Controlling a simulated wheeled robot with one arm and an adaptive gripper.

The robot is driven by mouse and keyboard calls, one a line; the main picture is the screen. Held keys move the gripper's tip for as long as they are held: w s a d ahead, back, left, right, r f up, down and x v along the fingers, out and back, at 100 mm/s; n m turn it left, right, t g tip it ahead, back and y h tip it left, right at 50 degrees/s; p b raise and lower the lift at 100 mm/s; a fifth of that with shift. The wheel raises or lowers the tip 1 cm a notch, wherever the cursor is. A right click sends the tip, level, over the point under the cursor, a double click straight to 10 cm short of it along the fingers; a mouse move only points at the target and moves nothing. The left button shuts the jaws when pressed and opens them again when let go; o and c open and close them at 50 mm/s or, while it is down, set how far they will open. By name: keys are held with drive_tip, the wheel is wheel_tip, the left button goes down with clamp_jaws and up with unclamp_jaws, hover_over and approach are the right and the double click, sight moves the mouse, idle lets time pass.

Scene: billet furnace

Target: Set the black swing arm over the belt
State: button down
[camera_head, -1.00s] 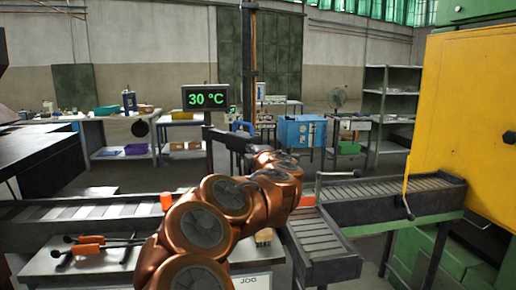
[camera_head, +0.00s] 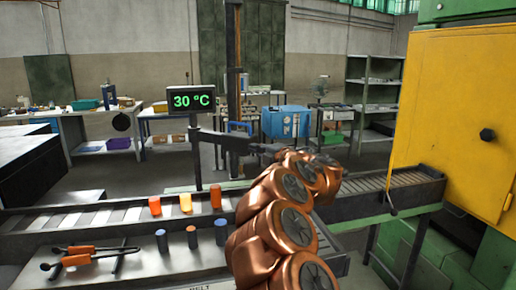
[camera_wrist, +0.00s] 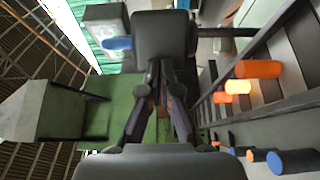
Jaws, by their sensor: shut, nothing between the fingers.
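The black swing arm (camera_head: 222,140) is a dark bar at the post below the temperature display, reaching right and slightly down. A blue handle (camera_head: 240,127) stands up by it. My gripper (camera_wrist: 158,72) is shut and empty in the wrist view. Its fingertips point at a dark block (camera_wrist: 165,35), which looks like the swing arm seen end-on; I cannot tell whether they touch. In the head view my copper arm hides the fingers and part of the bar. The belt (camera_head: 90,218) runs across the front. I cannot tell how far the bar reaches over it.
Red-orange (camera_head: 215,196), yellow-orange (camera_head: 185,203) and orange (camera_head: 154,206) billets stand on the belt. Several blue and orange cylinders (camera_head: 162,242) stand before it, beside tongs (camera_head: 82,256). A yellow machine panel (camera_head: 450,120) is at right. The display (camera_head: 190,100) rises behind the belt.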

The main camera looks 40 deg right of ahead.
drive_tip(key=shift+w+a+r, duration=0.15)
drive_tip(key=shift+w+a, duration=0.05)
drive_tip(key=shift+a, duration=0.45)
drive_tip(key=s+a+b, duration=0.2)
drive_tip(key=s+b, duration=0.2)
drive_tip(key=s, duration=0.7)
drive_tip(key=a+f+b, duration=0.1)
drive_tip(key=a+f, duration=0.2)
drive_tip(key=a, duration=0.4)
drive_tip(key=w+d+p, duration=0.2)
drive_tip(key=w+d, duration=0.3)
drive_tip(key=w, duration=0.6)
drive_tip(key=shift+r+h+p, duration=0.2)
drive_tip(key=shift+h+p, duration=0.1)
drive_tip(key=shift+p, duration=0.05)
drive_tip(key=shift+w, duration=0.1)
